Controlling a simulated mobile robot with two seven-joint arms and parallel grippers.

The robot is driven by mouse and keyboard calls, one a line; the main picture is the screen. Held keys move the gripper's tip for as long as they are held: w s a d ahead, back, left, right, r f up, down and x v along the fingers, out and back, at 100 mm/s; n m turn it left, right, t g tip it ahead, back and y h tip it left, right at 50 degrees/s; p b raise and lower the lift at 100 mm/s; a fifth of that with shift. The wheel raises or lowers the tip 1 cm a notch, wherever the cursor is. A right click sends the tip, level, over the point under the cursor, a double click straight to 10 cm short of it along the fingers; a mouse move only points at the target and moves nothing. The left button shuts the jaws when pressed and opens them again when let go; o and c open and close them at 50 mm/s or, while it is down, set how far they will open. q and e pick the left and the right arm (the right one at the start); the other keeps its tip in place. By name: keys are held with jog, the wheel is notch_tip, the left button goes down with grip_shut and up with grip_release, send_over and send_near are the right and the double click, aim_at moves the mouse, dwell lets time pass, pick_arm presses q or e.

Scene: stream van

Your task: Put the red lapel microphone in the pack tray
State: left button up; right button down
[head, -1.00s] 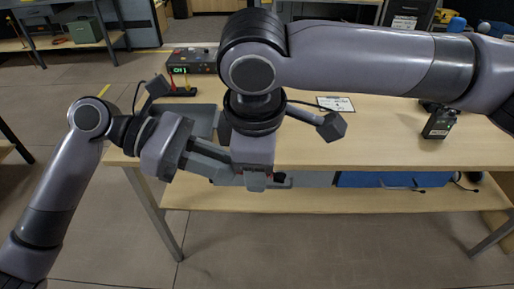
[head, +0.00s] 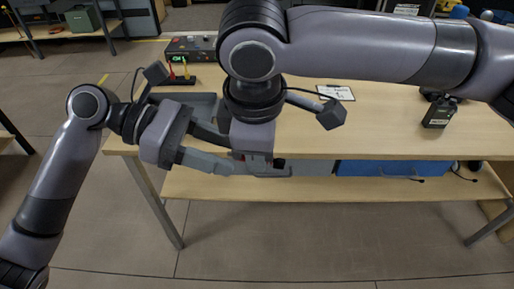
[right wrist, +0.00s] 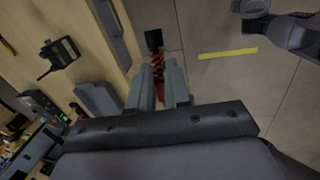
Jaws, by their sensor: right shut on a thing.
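The red lapel microphone (right wrist: 158,65) shows in the right wrist view as a red coiled piece with a black end, between the fingertips of my right gripper (right wrist: 163,88). That gripper is shut on it. In the head view my right gripper (head: 254,164) points down at the table's front edge, and the microphone is mostly hidden. A shallow grey tray, apparently the pack tray (head: 203,101), lies on the table behind and left of the right gripper, partly covered by my arms. My left gripper (head: 222,156) is beside the right one, its fingers apparently apart and empty.
A control box with a green display (head: 188,47) and a red-and-yellow stand (head: 178,72) are behind the tray. A clipboard (head: 336,92) and a black device (head: 438,113) lie further right. A blue bin (head: 375,168) sits on the lower shelf. The table's middle is clear.

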pick_arm(q)
jog(key=s+v, duration=0.1)
jog(key=v, duration=1.1)
jog(key=w+d+f+m+t+y, duration=0.1)
jog(key=w+f+m+t+y, duration=0.2)
jog(key=f, duration=0.9)
jog(key=w+f+m+t+y, duration=0.15)
jog(key=f+t, duration=0.35)
jog(key=f, duration=0.7)
jog(key=s+a+f+m+t+y, duration=0.3)
jog(key=s+f+m+y, duration=0.3)
jog(key=s+f+m, duration=0.7)
jog(key=shift+s+a+m+y, duration=0.35)
jog(key=shift+s+m, duration=0.4)
jog(key=shift+m, duration=0.3)
jog(key=shift+c, duration=0.4)
pick_arm(e)
jog(key=w+d+f+m+g+h, duration=0.1)
jog(key=d+f+m, duration=0.4)
jog(key=d+m, duration=0.3)
jog(key=w+d+f+m+g+h, duration=0.1)
jog(key=d+f+m, duration=0.3)
jog(key=d+m, duration=0.5)
jog(key=d, duration=0.5)
jog(key=shift+w+f, duration=0.35)
